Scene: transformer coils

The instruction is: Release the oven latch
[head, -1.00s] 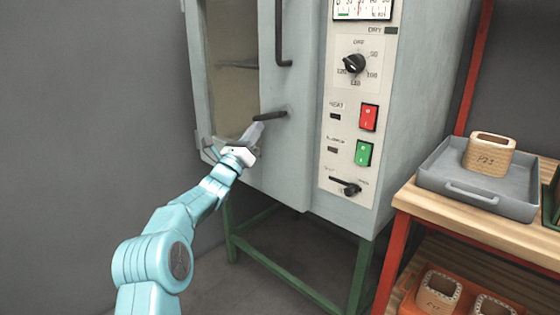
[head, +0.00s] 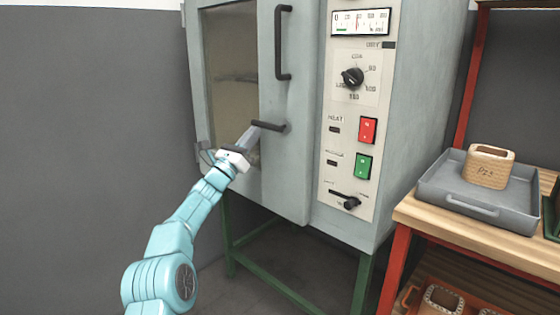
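The grey oven (head: 300,190) stands ahead of me with its windowed door (head: 233,80) at the left. The oven latch (head: 269,126) is a short dark lever on the door, below the long vertical handle (head: 283,42), and lies close to horizontal. My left gripper (head: 246,138) reaches up from the lower left, with its fingers at the left end of the latch lever. The fingers overlap in this view, so I cannot tell whether they are open or shut on the lever. My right gripper is out of view.
The control panel (head: 356,115) right of the door carries a dial, a red switch, a green switch and a small lever. A wooden bench at the right holds a grey tray (head: 443,195) with a coil (head: 489,166). Open floor lies below the oven's green legs.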

